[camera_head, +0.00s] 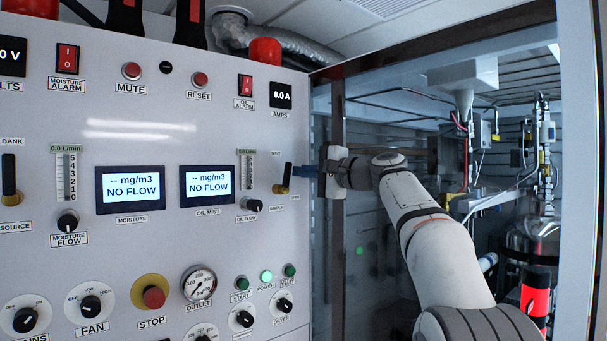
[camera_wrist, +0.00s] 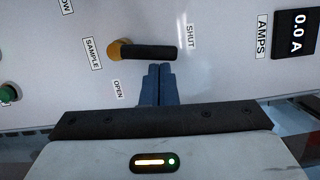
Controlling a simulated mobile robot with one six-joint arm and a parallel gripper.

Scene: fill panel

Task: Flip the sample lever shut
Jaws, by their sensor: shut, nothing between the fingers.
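The sample lever (camera_head: 287,177) has a brass-coloured base and a black handle on the grey panel. In the head view the handle points up. In the wrist view the lever (camera_wrist: 150,52) points right from its base, its tip beside the SHUT label (camera_wrist: 190,37). The OPEN label (camera_wrist: 118,90) sits below the base there. My gripper (camera_head: 298,171) is at the panel's right edge, just right of the handle. In the wrist view its blue fingers (camera_wrist: 160,67) are together and empty, tips right at the handle's lower side; I cannot tell whether they touch it.
The oil flow knob (camera_head: 253,205) and oil flow gauge (camera_head: 247,170) are left of the lever. The AMPS display (camera_head: 281,95) is above. Right of the panel is a dark post (camera_head: 338,240) and an open bay with pipes and wiring.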

